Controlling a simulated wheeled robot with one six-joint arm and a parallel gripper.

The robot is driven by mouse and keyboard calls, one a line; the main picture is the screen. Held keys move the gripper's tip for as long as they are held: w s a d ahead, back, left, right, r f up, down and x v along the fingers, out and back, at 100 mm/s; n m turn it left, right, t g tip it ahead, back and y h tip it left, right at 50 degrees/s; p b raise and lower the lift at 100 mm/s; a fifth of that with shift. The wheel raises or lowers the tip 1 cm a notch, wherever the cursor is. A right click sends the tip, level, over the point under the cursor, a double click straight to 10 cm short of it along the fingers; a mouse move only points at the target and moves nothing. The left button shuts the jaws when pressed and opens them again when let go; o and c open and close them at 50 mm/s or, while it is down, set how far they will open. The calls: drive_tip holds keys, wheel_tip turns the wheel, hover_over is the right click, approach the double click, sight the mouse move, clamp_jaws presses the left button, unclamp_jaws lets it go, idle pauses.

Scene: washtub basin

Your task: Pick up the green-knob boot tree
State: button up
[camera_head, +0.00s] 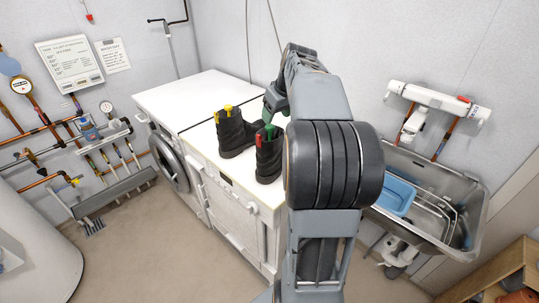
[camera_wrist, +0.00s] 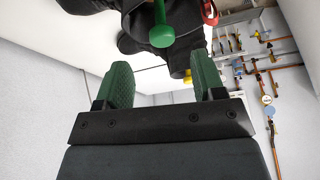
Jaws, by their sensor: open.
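The green-knob boot tree shows as a round green knob on a stem (camera_wrist: 162,36) in the wrist view, in a dark boot. In the head view its green top (camera_head: 270,131) stands in the nearer black boot (camera_head: 268,164), beside a red knob (camera_head: 258,140). My gripper (camera_wrist: 163,80) is open, with green finger pads apart and nothing between them. The knob appears just beyond the fingertips, roughly in line with the gap. In the head view my gripper (camera_head: 271,106) is above and behind the nearer boot, partly hidden by my arm.
A second black boot (camera_head: 234,137) with yellow knobs (camera_head: 228,111) stands to the left on the white worktop (camera_head: 182,97). The red knob (camera_wrist: 209,12) is close right of the green one in the wrist view. A steel sink (camera_head: 464,190) with a blue tub (camera_head: 396,195) is at right.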

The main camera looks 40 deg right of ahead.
sight(271, 126)
drive_tip(key=shift+p+x, duration=0.3)
drive_tip(key=shift+x, duration=3.1)
drive_tip(key=shift+w+a, duration=0.15)
drive_tip(key=shift+c, duration=0.2)
drive_tip(key=shift+r, duration=0.1)
clamp_jaws()
